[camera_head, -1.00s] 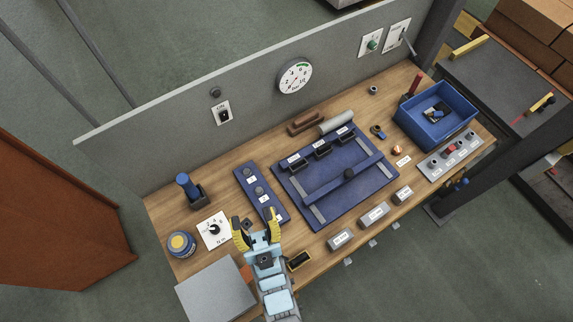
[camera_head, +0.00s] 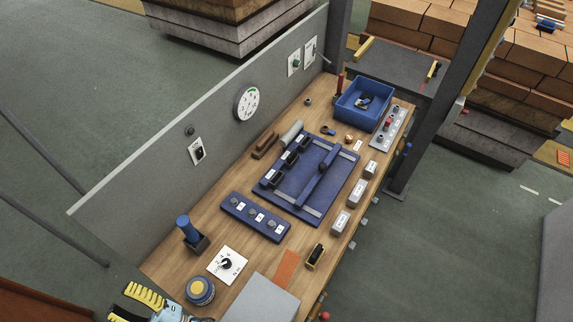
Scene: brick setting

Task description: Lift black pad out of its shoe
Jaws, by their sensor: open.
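My gripper (camera_head: 137,304) is at the lower left corner, partly cut off by the frame. Its yellow ribbed fingers are apart and empty, off the left end of the bench. A blue fixture plate (camera_head: 318,199) lies mid-bench with a blue bar across it. Several small black pieces (camera_head: 291,159) sit in a row along its left edge, beside white labels. A small yellow-and-black block (camera_head: 315,256) lies near the front edge. I cannot tell which black piece is the pad or how it sits in its shoe. My gripper is well away from all of these.
A blue strip with round grey pieces (camera_head: 255,217), a blue-handled item in a dark holder (camera_head: 190,234), a white dial card (camera_head: 227,265), a round tin (camera_head: 200,290) and a grey plate (camera_head: 262,300) crowd the near bench. A blue bin (camera_head: 347,110) is far right. A grey panel (camera_head: 130,208) backs the bench.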

